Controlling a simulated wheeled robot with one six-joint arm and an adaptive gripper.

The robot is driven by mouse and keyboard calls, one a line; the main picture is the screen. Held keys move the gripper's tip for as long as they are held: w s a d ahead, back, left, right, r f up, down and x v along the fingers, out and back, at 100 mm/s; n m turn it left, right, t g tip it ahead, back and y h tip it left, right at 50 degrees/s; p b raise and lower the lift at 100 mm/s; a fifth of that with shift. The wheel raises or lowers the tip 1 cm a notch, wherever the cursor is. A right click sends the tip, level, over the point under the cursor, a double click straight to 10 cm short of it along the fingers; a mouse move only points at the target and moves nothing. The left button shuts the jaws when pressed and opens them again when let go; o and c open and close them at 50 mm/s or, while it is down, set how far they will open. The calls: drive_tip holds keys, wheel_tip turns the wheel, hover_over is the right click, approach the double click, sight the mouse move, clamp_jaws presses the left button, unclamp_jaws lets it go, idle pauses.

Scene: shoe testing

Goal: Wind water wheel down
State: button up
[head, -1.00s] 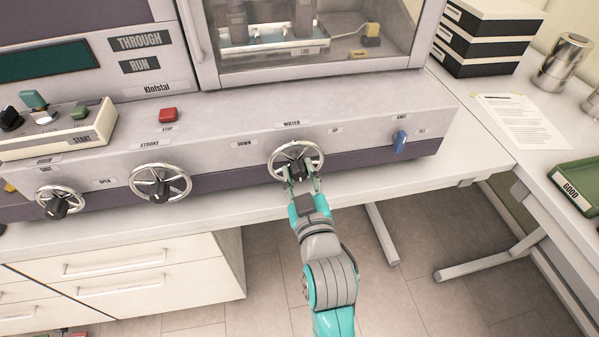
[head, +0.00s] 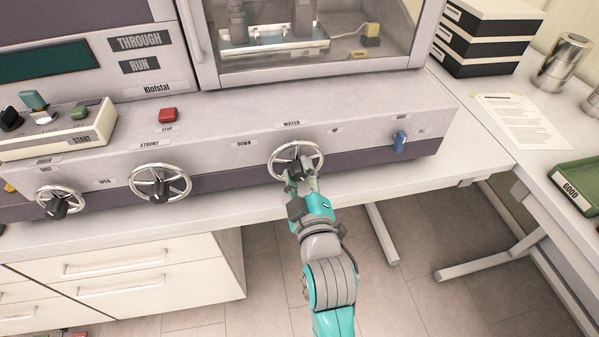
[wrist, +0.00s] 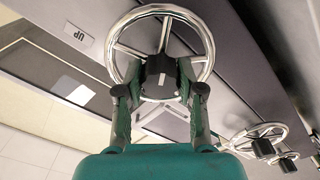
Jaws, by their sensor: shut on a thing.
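The water wheel (head: 296,148) is a chrome handwheel with spokes and a black hub, on the machine's front panel below the WATER label (head: 291,124). The DOWN label (head: 243,144) is to its left and the UP label (head: 335,130) to its right. My gripper (head: 300,184) is at the lower part of the wheel. The exact finger contact is partly hidden.
Two similar handwheels stand to the left, the stroke wheel (head: 160,183) and another (head: 59,202). A blue switch (head: 400,140) is to the right. A red stop button (head: 168,115) is above. The machine's glass chamber (head: 310,40) rises behind. The floor in front is open.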

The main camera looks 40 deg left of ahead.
drive_tip(key=o, duration=1.1)
drive_tip(key=shift+o, duration=0.2)
drive_tip(key=v, duration=1.2)
